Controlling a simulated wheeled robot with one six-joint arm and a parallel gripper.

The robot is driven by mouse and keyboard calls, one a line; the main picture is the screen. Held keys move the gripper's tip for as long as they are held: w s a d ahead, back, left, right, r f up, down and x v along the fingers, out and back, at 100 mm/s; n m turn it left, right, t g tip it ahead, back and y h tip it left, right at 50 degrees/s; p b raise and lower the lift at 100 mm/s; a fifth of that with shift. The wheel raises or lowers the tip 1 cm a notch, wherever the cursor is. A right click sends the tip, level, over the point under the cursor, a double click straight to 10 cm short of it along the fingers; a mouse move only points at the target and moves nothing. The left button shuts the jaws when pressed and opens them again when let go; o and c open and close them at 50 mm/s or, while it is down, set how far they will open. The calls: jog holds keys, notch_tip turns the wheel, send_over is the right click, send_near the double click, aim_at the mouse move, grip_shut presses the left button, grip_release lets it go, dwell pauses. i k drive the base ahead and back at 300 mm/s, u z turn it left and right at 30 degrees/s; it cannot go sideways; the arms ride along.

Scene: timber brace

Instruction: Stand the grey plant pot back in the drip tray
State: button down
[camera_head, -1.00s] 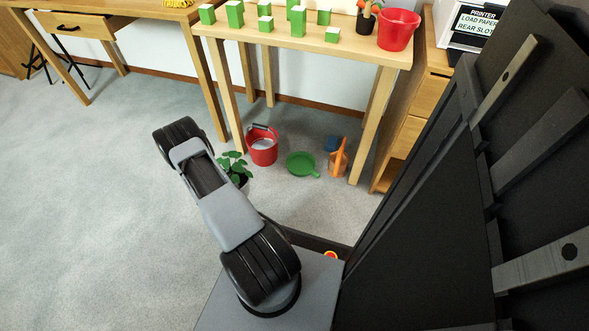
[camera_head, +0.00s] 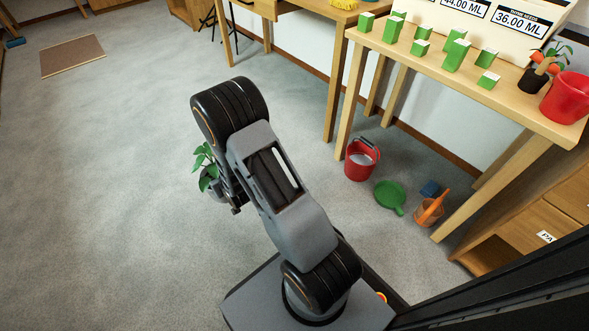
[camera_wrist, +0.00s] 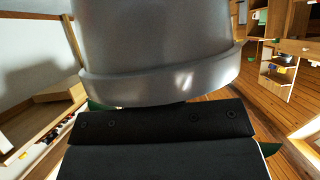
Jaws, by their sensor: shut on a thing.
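The grey plant pot (camera_wrist: 165,50) fills the upper middle of the wrist view, its thick rim toward the jaws. In the head view the pot (camera_head: 213,184) is partly hidden behind my arm, with green leaves (camera_head: 203,160) showing above it. My gripper (camera_wrist: 160,122) is shut on the pot near the rim. In the head view the gripper is mostly hidden by the arm. I cannot tell the pot's height above the floor. I cannot make out a drip tray in either view.
A red bucket (camera_head: 361,160), a green pan-like item (camera_head: 389,197) and an orange watering can (camera_head: 429,209) stand on the floor at right, by a wooden table (camera_head: 490,98) with green blocks. A brown mat (camera_head: 72,55) lies far left. The grey floor at left is clear.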

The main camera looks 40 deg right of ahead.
aim_at(388, 196)
jog(key=k, duration=0.45)
jog(key=z, duration=1.55)
jog(key=i, duration=0.7)
jog(key=z, duration=0.05)
